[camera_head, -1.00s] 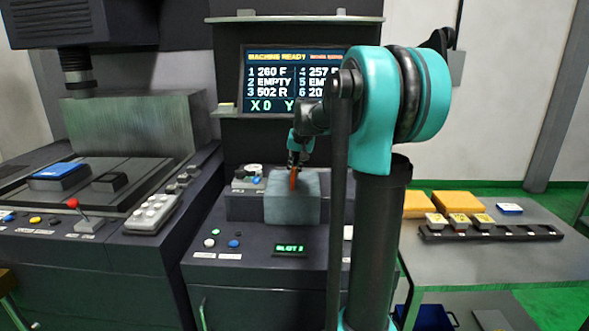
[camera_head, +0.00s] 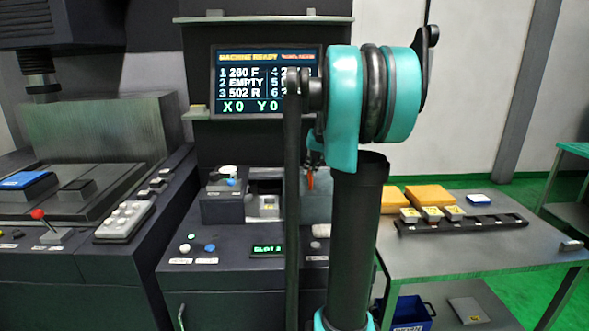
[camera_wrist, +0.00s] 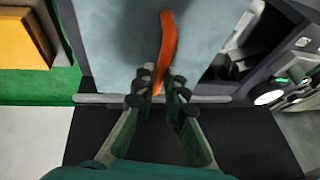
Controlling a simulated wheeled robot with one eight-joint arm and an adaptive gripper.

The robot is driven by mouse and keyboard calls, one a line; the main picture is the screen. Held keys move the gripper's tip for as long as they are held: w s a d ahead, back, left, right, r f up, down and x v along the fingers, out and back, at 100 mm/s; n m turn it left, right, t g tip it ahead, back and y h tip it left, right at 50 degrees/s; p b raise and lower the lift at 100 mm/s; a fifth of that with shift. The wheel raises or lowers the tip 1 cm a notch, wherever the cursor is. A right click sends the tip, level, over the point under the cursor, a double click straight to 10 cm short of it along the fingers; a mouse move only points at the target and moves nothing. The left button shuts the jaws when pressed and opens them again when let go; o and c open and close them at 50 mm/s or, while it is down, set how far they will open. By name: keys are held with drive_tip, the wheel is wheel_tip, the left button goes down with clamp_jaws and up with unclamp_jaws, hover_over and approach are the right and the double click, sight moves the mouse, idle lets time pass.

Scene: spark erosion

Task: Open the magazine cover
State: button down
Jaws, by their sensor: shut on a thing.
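The magazine cover (camera_head: 318,207) is a grey-blue panel on the dark machine console, partly hidden behind my arm in the head view. It stands right of an uncovered magazine opening (camera_head: 265,190), where a pale block with a yellow mark (camera_head: 268,210) shows. The cover's orange handle (camera_head: 310,181) also shows in the wrist view (camera_wrist: 167,45), with the cover's surface (camera_wrist: 115,40) behind it. My gripper (camera_wrist: 160,82) is shut on the handle's lower end. In the head view my arm hides most of the gripper.
The screen (camera_head: 262,82) reads "MACHINE READY" above the console. A knob box (camera_head: 222,205) stands left of the opening. At right, a grey table (camera_head: 470,245) bears a black rack (camera_head: 465,224) and yellow blocks (camera_head: 428,196). A blue bin (camera_head: 412,312) is below.

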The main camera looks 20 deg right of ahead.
drive_tip(key=shift+s+d, duration=0.25)
drive_tip(key=shift+d, duration=0.75)
drive_tip(key=c, duration=1.6)
unclamp_jaws()
drive_tip(key=shift+o, duration=0.2)
drive_tip(key=v, duration=1.2)
